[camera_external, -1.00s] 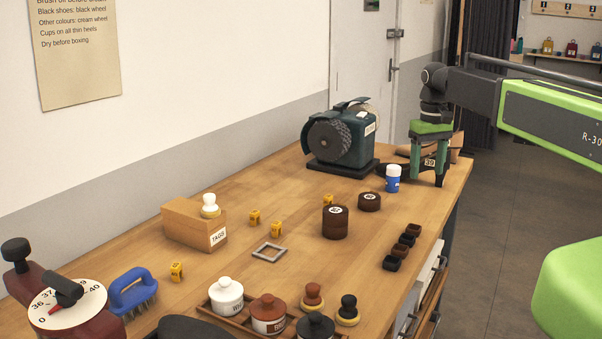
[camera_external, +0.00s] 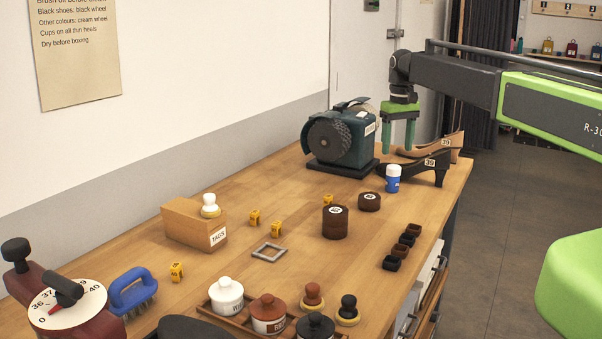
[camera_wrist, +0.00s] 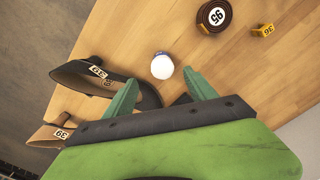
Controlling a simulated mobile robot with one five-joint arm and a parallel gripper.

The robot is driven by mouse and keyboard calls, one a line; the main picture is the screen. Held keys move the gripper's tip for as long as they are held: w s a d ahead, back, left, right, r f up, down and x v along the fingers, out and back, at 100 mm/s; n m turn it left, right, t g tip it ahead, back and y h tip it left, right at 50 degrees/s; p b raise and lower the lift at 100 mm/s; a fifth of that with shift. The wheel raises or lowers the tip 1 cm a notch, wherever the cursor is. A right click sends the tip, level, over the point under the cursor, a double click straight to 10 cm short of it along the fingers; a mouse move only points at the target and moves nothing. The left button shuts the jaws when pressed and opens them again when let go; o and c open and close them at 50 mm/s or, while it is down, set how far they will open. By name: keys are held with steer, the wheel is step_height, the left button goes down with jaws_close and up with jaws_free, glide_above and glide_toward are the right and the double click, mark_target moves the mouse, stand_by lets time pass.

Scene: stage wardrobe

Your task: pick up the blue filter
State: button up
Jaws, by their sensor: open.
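I see nothing that is plainly a blue filter. A small blue bottle with a white cap (camera_external: 393,178) stands upright on the bench beside the black shoe. In the wrist view its white cap (camera_wrist: 162,67) shows with a blue edge, just beyond the gap between my fingertips. My gripper (camera_external: 398,149) is open and empty, pointing down, above the bench near the grinder and the shoes. It also shows in the wrist view (camera_wrist: 161,84), with its two green fingers apart. A blue brush (camera_external: 132,290) lies at the bench's front left.
A black shoe (camera_external: 419,166) and a tan shoe (camera_external: 447,144), both tagged 39, stand close to the bottle. The grinder (camera_external: 341,140) is left of my gripper.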

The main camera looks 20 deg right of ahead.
mark_target(394, 166)
step_height(394, 166, down, 7)
steer(key=b, duration=0.5)
steer(key=f+b, duration=0.5)
steer(key=shift+w+a+f, duration=0.1)
steer(key=shift+a, duration=0.1)
steer(key=shift+r, duration=0.2)
jaws_close()
step_height(394, 166, up, 5)
steer(key=p, duration=0.4)
steer(key=shift+p, duration=0.4)
steer(key=s+d+r+p, duration=0.5)
steer(key=d+r+p, duration=0.1)
steer(key=d, duration=0.4)
steer(key=shift+s, duration=0.4)
